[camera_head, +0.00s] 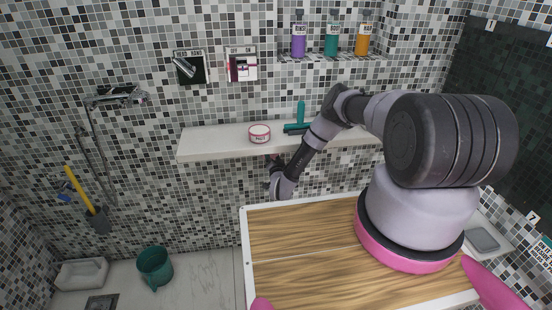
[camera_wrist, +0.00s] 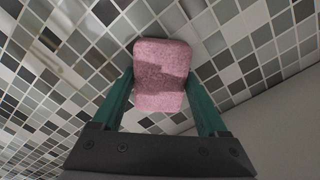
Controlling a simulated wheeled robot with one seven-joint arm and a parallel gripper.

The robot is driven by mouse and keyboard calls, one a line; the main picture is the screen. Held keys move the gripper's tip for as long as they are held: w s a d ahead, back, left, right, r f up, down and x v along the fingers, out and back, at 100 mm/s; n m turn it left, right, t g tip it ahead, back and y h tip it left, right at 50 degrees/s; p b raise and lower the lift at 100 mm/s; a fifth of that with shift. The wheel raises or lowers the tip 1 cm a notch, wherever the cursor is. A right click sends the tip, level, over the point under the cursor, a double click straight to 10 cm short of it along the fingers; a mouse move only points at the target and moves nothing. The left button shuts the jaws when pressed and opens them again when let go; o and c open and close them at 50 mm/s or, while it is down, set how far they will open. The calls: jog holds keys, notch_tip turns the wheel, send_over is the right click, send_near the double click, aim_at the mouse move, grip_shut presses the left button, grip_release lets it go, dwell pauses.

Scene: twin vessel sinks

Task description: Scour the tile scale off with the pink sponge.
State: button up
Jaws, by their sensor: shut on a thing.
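The pink sponge (camera_wrist: 160,76) sits between the green fingers of my gripper (camera_wrist: 159,92) in the wrist view. The fingers are shut on its two sides, and its far end faces the mosaic tile wall. I cannot tell whether it touches the tiles. In the head view my gripper (camera_head: 274,163) is just under the white shelf, close to the wall, and mostly hidden by my arm. Faint brownish streaks of scale (camera_wrist: 68,76) show on the tiles left of the sponge in the wrist view.
The white shelf (camera_head: 215,142) runs above my gripper and holds a pink-and-white tub (camera_head: 259,134) and a green squeegee (camera_head: 298,118). A wood-slatted bench (camera_head: 300,232) with a white rim lies below. A green bucket (camera_head: 154,267) stands on the floor at left.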

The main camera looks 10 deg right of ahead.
jog(key=shift+d+f, duration=3.5)
jog(key=shift+d, duration=0.25)
jog(key=a+r, duration=0.7)
jog(key=a, duration=0.1)
jog(key=shift+r, duration=0.25)
jog(key=shift+s, duration=0.1)
jog(key=s, duration=0.9)
